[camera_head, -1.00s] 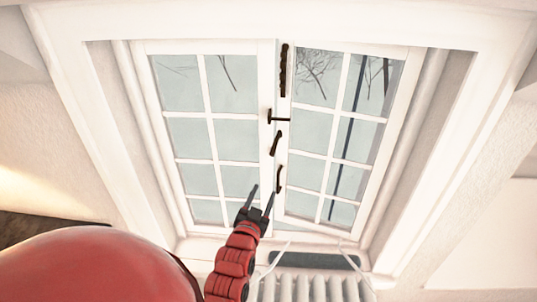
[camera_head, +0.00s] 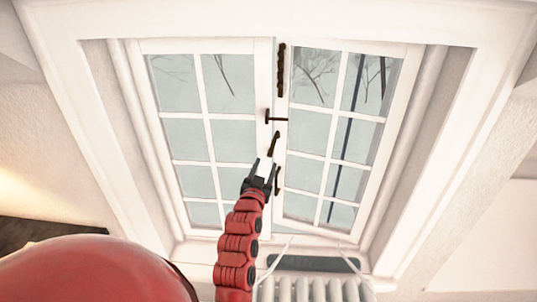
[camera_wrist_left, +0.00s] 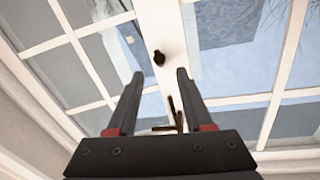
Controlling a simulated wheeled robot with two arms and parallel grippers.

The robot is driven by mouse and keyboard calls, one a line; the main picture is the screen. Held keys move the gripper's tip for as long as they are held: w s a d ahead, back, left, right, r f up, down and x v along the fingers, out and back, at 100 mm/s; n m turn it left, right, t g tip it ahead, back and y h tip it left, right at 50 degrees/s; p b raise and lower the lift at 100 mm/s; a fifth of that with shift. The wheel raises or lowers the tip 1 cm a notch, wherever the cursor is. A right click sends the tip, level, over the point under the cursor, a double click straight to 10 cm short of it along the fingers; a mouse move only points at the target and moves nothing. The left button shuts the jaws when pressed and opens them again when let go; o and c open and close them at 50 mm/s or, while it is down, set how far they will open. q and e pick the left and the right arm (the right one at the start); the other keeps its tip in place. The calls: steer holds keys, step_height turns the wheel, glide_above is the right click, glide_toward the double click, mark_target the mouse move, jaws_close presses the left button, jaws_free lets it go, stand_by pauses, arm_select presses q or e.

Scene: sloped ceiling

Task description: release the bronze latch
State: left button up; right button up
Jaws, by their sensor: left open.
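A white paned double window carries several dark bronze fittings along its middle post. There is a long bar (camera_head: 282,70) at the top, a T-shaped piece (camera_head: 276,119) below it, a slanted handle (camera_head: 273,143) and a low curved piece (camera_head: 278,181). I cannot tell which is the latch. My left gripper (camera_head: 265,163) is open and empty, its fingertips just below the slanted handle in the head view. In the left wrist view the open gripper (camera_wrist_left: 160,74) has a dark knob (camera_wrist_left: 158,58) just beyond its tips and a dark T-shaped piece (camera_wrist_left: 175,116) showing between its fingers.
The deep white window frame (camera_head: 105,130) slopes around the panes.

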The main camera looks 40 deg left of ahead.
mark_target(269, 156)
arm_select(q)
steer(key=shift+p+x, duration=0.85)
steer(key=shift+x, duration=1.75)
steer(key=shift+f, duration=0.1)
jaws_close()
